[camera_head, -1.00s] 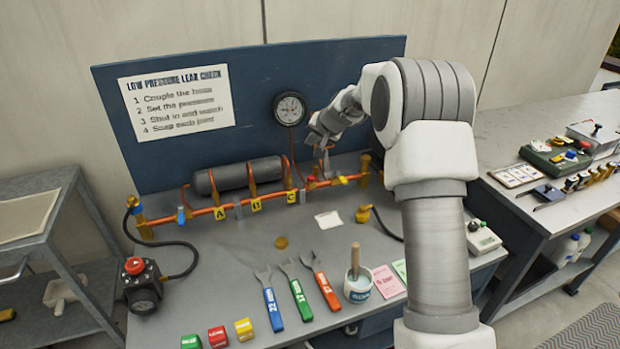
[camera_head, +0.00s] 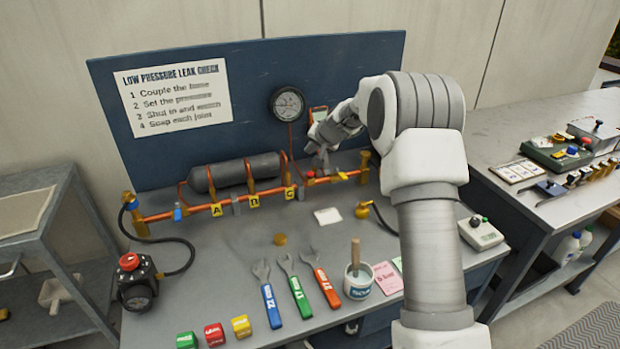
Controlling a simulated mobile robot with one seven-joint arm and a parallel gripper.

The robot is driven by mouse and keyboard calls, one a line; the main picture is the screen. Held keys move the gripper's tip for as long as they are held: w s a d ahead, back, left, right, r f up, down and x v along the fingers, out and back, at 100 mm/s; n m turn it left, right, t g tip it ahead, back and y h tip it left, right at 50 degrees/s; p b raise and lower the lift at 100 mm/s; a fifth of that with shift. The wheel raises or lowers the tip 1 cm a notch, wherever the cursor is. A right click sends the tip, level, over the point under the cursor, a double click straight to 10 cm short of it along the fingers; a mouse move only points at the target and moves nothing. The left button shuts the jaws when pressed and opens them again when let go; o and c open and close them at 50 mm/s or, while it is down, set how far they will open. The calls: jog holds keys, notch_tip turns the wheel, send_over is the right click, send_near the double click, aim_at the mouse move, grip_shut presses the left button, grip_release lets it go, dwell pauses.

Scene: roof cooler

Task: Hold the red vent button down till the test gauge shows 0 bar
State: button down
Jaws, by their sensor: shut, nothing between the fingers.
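The test gauge (camera_head: 287,103) is a round dial with a dark rim on the blue back panel; its needle is too small to read. My gripper (camera_head: 320,171) is shut and empty, pointing down at the right part of the orange pipe (camera_head: 157,217). A small red part (camera_head: 311,174) shows on the pipe just left of the fingertips; I cannot tell whether it is the vent button or whether the fingers touch it. The fingers and wrist hide part of the pipe there.
A black regulator with a red knob (camera_head: 129,262) stands at the left, joined by a hose. Three wrenches (camera_head: 298,297), a brush pot (camera_head: 357,283) and coloured blocks (camera_head: 214,335) lie in front. A grey box (camera_head: 481,232) sits right of my arm.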

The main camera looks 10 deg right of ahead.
aim_at(310, 175)
jog(key=shift+f+b, duration=1.75)
jog(key=shift+f, duration=0.85)
jog(key=shift+f, duration=0.1)
jog(key=shift+f+b, duration=0.35)
jog(key=shift+b, duration=0.15)
jog(key=shift+s+f+b, duration=0.1)
jog(key=shift+f+b, duration=0.5)
jog(key=shift+f, duration=0.05)
dwell(4.2)
